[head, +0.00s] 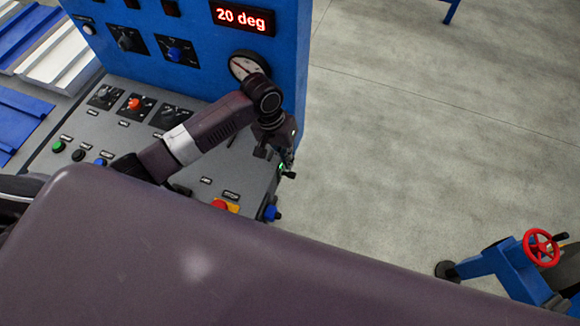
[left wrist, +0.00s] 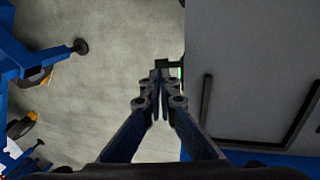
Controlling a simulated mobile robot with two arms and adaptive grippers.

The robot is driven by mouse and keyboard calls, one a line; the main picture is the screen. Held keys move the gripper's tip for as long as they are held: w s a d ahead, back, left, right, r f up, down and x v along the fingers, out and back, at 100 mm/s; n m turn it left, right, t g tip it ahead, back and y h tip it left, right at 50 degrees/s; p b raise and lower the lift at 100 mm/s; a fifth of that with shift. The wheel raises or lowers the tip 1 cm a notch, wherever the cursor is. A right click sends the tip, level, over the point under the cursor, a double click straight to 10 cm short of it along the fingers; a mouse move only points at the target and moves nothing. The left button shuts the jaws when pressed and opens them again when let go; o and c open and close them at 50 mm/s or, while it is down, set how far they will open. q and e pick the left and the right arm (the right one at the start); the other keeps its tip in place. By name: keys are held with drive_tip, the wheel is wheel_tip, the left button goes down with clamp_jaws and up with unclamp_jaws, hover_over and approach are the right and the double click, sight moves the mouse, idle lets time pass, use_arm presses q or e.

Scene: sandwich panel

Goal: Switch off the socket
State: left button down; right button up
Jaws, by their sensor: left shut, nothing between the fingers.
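My left gripper (head: 286,168) is at the right edge of the blue and grey panel, its fingers shut and empty. In the left wrist view the closed fingertips (left wrist: 160,76) are at a small black part with a green light (left wrist: 180,72) on the panel's side. I cannot tell if they touch it. The green light (head: 282,167) also shows in the head view, partly hidden by the gripper. A blue fitting (head: 271,213) sticks out from the panel's side lower down; I cannot tell which part is the socket. My right gripper is not in view.
The sloped grey desk (head: 85,140) carries several knobs and buttons, with a red button (head: 220,204) near its right end. A gauge (head: 246,66) and a "20 deg" display (head: 242,17) are on the upright panel. Open floor (head: 430,130) lies right; a red handwheel (head: 541,246) stands lower right.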

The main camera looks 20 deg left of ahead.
sight(292, 175)
use_arm(q)
drive_tip(key=x, duration=0.3)
drive_tip(key=shift+f, duration=0.35)
drive_tip(key=shift+d+f, duration=0.15)
drive_tip(key=shift+f, duration=0.25)
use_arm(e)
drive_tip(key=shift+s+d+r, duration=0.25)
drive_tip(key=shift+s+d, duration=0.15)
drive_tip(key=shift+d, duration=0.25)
use_arm(q)
drive_tip(key=shift+p, duration=0.3)
